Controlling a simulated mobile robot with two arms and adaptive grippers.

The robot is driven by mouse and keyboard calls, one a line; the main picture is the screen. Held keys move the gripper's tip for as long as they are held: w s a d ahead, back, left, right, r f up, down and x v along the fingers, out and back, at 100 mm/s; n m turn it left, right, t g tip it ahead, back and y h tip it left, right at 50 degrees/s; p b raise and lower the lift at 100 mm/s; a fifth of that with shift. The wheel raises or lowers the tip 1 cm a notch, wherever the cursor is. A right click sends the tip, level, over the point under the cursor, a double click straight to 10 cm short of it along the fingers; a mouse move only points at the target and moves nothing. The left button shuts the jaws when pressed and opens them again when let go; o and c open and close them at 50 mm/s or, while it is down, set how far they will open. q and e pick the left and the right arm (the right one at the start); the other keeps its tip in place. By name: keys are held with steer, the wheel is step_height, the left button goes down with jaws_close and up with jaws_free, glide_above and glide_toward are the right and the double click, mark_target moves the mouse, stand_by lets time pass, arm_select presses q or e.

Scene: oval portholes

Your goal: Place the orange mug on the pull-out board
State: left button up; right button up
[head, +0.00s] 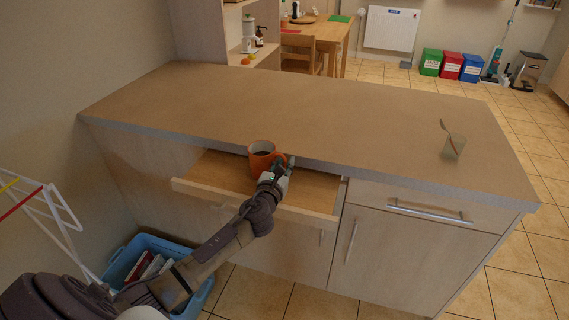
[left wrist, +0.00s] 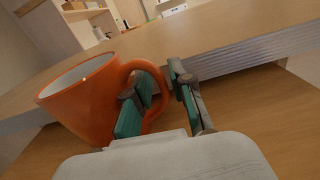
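The orange mug (head: 262,160) is at the back of the pull-out board (head: 311,188), against the counter's front edge. It looks upright, with its base at or just over the board; I cannot tell exact contact. In the left wrist view the mug (left wrist: 88,108) is at left with its handle toward my gripper. My left gripper (head: 284,166) is at the handle. In the left wrist view its two green-padded fingers (left wrist: 165,95) stand apart, one reaching through the handle loop and one outside it, with a gap showing beside the handle. My right gripper is not in view.
The countertop (head: 300,115) overhangs the board. A glass with a stick in it (head: 453,144) stands at its right end. A blue crate (head: 148,262) is on the floor at left, near a white drying rack (head: 55,215). The board's right part is clear.

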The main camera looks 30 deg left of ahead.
arm_select(q)
steer(key=shift+o, duration=0.5)
steer(key=shift+r, duration=0.1)
steer(key=shift+r, duration=0.1)
steer(key=v, duration=1.1)
steer(key=shift+a, duration=0.1)
steer(key=shift+s, duration=0.5)
steer(key=shift+d, duration=0.25)
